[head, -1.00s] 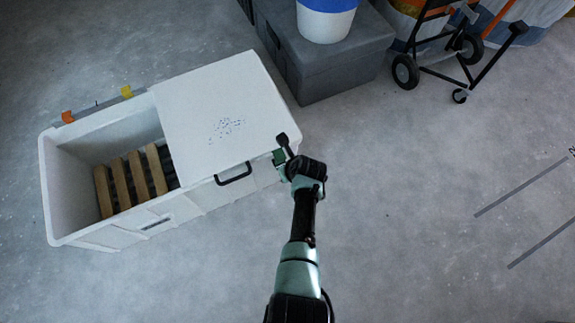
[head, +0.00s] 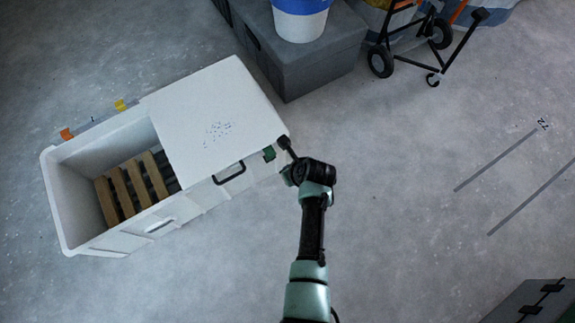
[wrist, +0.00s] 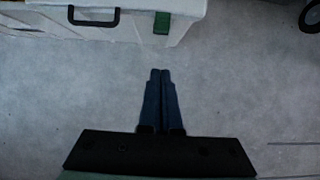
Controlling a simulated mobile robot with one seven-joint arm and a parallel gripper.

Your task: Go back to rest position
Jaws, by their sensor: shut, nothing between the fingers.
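My gripper (wrist: 160,75) is shut and empty in the wrist view, its two fingers together over bare floor. It sits just off the right front corner of a white crate (head: 185,214). A black handle (head: 229,173) and a green latch (head: 269,153) are on the crate's front side. The handle (wrist: 94,16) and latch (wrist: 162,24) also show in the wrist view, beyond my fingertips.
Wooden slats (head: 133,188) lie inside the crate's open part. A grey box (head: 310,65) with a white and blue bucket (head: 300,22) stands behind. A hand truck (head: 425,45) is at the back right. A dark case (head: 530,303) is at lower right.

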